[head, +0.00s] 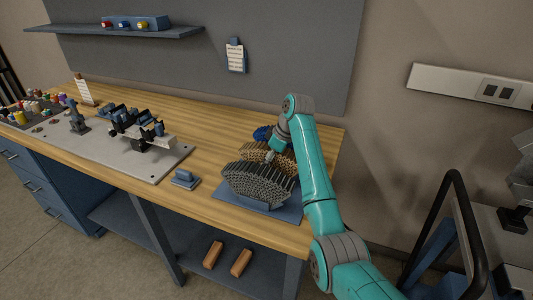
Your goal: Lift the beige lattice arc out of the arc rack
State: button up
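The beige lattice arc (286,160) stands in the arc rack (290,213), behind a dark grey lattice arc (257,186). The grey arc hides much of the beige arc's lower part. The rack shows as a blue-grey base plate under the arcs. My gripper (269,157) is small in the head view and points down at the beige arc's upper part. I cannot tell whether it touches the arc or whether its fingers are open or shut.
A small blue-grey block (185,179) lies left of the rack. A grey plate (166,170) bears a dark fixture (140,128). A shelf (120,32) hangs above. Bare wooden bench (205,145) lies between.

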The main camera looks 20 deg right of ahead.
jog(key=shift+f, duration=0.1)
jog(key=shift+a, duration=0.1)
jog(key=c, duration=1.3)
jog(key=o, duration=0.9)
jog(key=c, duration=0.5)
